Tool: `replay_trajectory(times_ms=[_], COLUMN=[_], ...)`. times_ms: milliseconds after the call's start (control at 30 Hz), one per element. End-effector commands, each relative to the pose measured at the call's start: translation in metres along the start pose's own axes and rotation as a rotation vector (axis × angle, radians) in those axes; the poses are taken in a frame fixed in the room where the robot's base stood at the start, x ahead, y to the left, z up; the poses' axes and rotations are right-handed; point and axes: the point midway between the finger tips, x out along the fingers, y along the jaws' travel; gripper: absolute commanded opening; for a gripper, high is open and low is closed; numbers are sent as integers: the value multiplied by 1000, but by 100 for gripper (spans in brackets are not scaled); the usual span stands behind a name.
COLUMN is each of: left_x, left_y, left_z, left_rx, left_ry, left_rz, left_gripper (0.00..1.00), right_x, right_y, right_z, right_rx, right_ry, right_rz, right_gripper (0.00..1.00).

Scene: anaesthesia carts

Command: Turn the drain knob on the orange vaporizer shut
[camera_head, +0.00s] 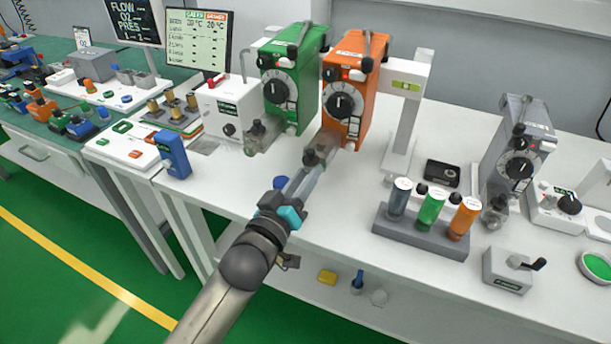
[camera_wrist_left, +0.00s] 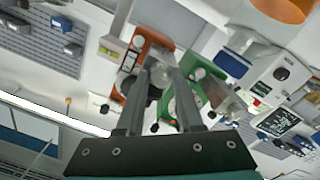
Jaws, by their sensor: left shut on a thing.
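The orange vaporizer (camera_head: 354,70) stands upright on the white bench with a black dial on its front. In the left wrist view the orange vaporizer (camera_wrist_left: 153,40) lies just beyond my fingers. Its drain knob (camera_head: 312,157) is at the low front, beside a small clear glass part. My left gripper (camera_head: 313,165) reaches up to it from the front and is shut on the knob; the fingers partly hide it, so its turned angle cannot be read. The left gripper also shows in the left wrist view (camera_wrist_left: 160,82). My right gripper is in neither view.
A green vaporizer (camera_head: 296,75) stands close on the left with its own drain part. A grey vaporizer (camera_head: 517,150) is at the right. A rack (camera_head: 420,233) with three coloured bottles stands right of my arm. The bench front between is mostly clear.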

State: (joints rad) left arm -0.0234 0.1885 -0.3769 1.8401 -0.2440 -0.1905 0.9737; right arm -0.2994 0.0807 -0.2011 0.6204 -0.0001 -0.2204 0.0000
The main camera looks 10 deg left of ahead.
Motion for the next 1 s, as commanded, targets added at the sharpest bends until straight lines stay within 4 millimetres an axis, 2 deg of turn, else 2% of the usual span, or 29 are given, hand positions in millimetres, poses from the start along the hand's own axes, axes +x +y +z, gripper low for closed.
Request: replay_trajectory(times_ms=[367,1000], left_x=[0,0], left_y=[1,2], left_z=[-1,-1], left_rx=[67,504], left_ry=[0,0], left_rz=[-3,-25], left_gripper=[0,0], right_x=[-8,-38], right_y=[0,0], right_z=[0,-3], right_rx=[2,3], right_ry=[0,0], right_rz=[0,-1], right_gripper=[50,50])
